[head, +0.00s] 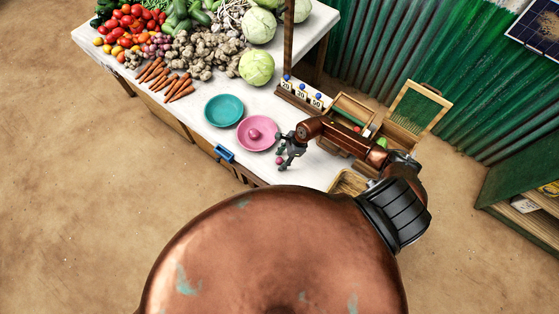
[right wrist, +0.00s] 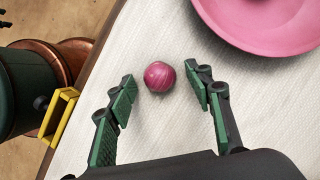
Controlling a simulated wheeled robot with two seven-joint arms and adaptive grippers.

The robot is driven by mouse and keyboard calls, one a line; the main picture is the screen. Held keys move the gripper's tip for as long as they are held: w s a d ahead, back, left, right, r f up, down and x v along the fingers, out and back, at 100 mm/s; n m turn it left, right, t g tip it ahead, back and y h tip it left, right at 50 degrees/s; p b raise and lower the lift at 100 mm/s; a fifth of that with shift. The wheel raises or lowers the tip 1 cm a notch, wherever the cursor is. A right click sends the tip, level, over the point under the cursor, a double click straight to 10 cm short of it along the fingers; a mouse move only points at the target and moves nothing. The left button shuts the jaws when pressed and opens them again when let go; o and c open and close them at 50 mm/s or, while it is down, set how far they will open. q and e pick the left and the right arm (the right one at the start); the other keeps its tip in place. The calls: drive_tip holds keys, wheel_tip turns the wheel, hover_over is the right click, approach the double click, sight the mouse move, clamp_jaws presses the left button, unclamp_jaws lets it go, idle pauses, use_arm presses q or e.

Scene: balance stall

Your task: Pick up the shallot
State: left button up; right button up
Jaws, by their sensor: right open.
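The shallot (right wrist: 159,76) is a small round magenta bulb on the white tabletop in the right wrist view. It also shows as a small pink spot (head: 279,160) beside my gripper in the head view. My right gripper (head: 284,159) is open at the near side of the table. In the right wrist view its fingers stand on either side of the shallot, with a gap on both sides. The shallot is nearer the left finger. My left gripper is in neither view.
A pink dish (head: 270,145) with a pink bulb in it stands close by. A teal dish (head: 223,109) is to its left. Vegetables crowd the far end. The table's edge (right wrist: 99,50) runs left of the shallot.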

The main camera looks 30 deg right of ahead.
drive_tip(key=shift+c, duration=0.6)
drive_tip(key=c, duration=0.8)
drive_tip(key=shift+r, duration=0.1)
